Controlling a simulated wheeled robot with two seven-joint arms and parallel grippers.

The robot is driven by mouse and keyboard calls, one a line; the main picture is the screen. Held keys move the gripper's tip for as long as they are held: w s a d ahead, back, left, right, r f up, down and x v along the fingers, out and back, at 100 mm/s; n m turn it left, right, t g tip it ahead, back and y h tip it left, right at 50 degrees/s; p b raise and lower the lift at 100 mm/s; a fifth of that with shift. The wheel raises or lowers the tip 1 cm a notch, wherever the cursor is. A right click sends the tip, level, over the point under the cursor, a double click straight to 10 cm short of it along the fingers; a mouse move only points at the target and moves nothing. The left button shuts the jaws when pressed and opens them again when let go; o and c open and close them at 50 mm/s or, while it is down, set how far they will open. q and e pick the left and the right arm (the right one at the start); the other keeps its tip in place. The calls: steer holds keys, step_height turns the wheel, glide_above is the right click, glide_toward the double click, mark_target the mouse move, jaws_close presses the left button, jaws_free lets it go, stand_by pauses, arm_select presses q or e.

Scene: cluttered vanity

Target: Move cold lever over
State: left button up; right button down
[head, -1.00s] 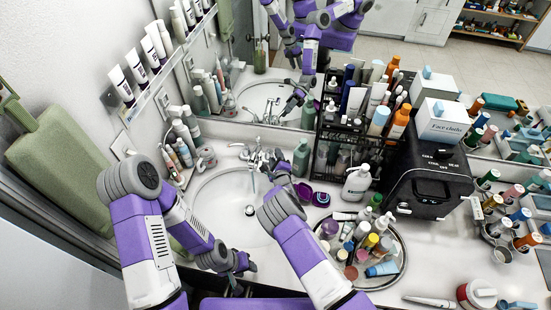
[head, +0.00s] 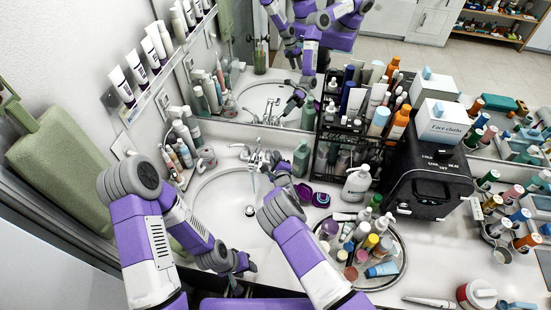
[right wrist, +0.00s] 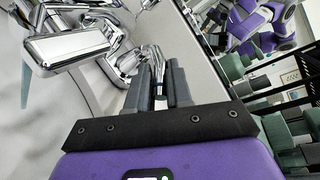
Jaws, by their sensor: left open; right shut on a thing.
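The chrome faucet (head: 254,160) stands at the back rim of the white sink (head: 205,205). Its spout (right wrist: 70,46) is large at the left of the right wrist view, with a pale streak below it. The cold lever (right wrist: 157,62) is the chrome lever on the faucet's right side. My right gripper (right wrist: 160,88) is shut on it, with the lever's end between the fingers. In the head view my right gripper (head: 277,166) partly hides this lever. My left gripper (head: 246,264) is open and empty, low over the front of the sink.
A purple item (head: 320,199) and a white pump bottle (head: 357,184) stand right of the faucet. A round tray (head: 398,262) of small bottles is near my right arm. A black box (head: 430,185) is farther right.

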arm_select(q)
steer(key=shift+d+p+v, duration=0.25)
steer(key=shift+p+v, duration=0.75)
steer(key=shift+v, duration=0.15)
arm_select(e)
steer(key=shift+w+d+r+n+y, duration=0.15)
steer(key=shift+d+n+y, duration=0.25)
steer(key=shift+d, duration=0.25)
arm_select(q)
steer(key=shift+r+p, duration=0.5)
steer(key=shift+r, duration=0.05)
arm_select(e)
steer(key=shift+w, duration=0.1)
arm_select(q)
steer(key=shift+d+r, duration=0.1)
steer(key=shift+r, duration=0.1)
arm_select(e)
steer(key=shift+n+g+y, duration=0.3)
steer(key=shift+g+y, duration=0.1)
steer(key=shift+y, duration=0.1)
steer(key=shift+a, duration=0.1)
arm_select(q)
steer(key=shift+d, duration=0.1)
arm_select(e)
steer(key=c, duration=1)
jaws_free()
steer(key=shift+c, duration=0.2)
steer(key=shift+a, duration=0.1)
